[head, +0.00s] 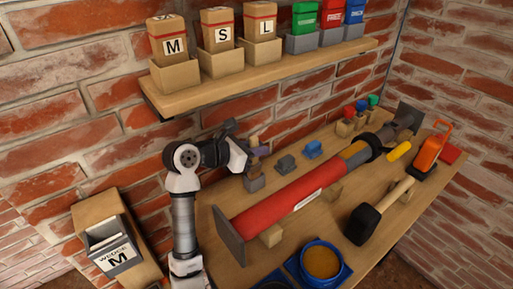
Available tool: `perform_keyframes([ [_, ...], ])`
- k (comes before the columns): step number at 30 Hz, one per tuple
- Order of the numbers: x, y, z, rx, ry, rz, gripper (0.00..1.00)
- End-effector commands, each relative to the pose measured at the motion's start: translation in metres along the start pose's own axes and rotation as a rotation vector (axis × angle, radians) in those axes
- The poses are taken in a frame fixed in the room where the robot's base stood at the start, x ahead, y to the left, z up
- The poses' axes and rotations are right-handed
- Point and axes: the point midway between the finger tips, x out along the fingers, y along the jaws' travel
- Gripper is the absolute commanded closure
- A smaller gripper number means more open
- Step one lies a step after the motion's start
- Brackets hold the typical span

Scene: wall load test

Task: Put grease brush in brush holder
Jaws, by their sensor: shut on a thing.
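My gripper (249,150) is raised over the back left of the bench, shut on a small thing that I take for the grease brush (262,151). Only a short purple and brown part of it shows beside the jaws; the rest is hidden or too small to tell. Just below stands a small grey block with a brown upper part (254,181), which may be the brush holder; I cannot tell for sure. The held thing appears above this block and apart from it. A blue pot of brown grease (321,262) stands at the front edge of the bench.
A red cylinder (290,198) lies across the bench (345,190). Small grey and blue blocks (313,149) stand behind it. A mallet (364,222) and an orange tool (430,150) lie to the right. A shelf (265,62) with boxes overhangs the back.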

Motion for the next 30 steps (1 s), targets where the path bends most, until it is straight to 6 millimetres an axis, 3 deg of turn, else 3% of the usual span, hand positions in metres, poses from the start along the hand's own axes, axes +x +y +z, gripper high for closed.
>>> perform_keyframes([
  [30,0.005,0.0,-0.014,0.0,0.0,0.0,1.0],
])
